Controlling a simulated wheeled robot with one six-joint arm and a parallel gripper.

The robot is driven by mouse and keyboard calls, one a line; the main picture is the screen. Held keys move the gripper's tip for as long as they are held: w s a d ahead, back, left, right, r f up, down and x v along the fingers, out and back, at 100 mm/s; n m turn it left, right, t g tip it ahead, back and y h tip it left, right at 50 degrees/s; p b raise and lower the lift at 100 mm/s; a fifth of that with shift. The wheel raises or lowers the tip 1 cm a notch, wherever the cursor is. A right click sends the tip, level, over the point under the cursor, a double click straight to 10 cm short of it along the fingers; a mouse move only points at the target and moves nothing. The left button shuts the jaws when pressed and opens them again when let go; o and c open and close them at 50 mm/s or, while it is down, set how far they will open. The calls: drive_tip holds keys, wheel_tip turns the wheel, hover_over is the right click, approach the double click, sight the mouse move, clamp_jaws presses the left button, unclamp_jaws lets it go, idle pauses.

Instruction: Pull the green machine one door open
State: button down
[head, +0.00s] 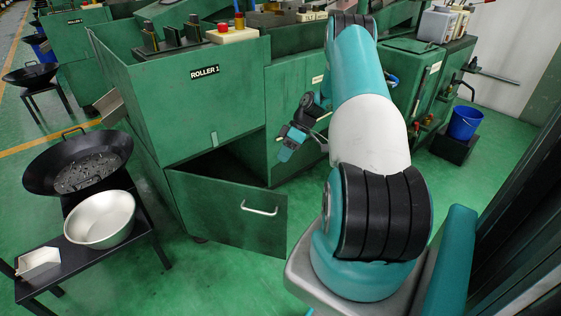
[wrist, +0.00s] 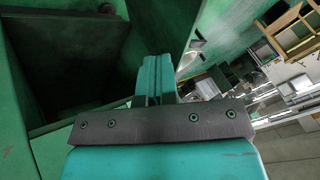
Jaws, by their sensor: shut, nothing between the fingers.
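The green machine (head: 207,115) labelled ROLLER 1 stands left of centre in the head view. Its low green door (head: 215,212) stands swung out from the body, with a dark gap visible above and behind it. A pale bar handle (head: 259,208) is on the door's front face, near its right edge. My gripper (head: 285,153) is above and to the right of the door, apart from the handle. It is shut and empty. In the wrist view my gripper's closed fingers (wrist: 154,80) point past a dark hollow at left; the handle does not show there.
A black pan (head: 77,165) of small metal parts and a silver bowl (head: 99,219) are on a low black stand at left. More green machines (head: 410,75) are at right, with a blue bucket (head: 465,122). Green floor is clear before the door.

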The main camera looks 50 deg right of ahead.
sight(262, 194)
drive_tip(key=a+f, duration=0.2)
drive_tip(key=a+f+b, duration=0.1)
drive_tip(key=a+f, duration=0.1)
drive_tip(key=a, duration=0.1)
drive_tip(key=a+f, duration=0.2)
drive_tip(key=a, duration=0.1)
drive_tip(key=shift+a, duration=0.1)
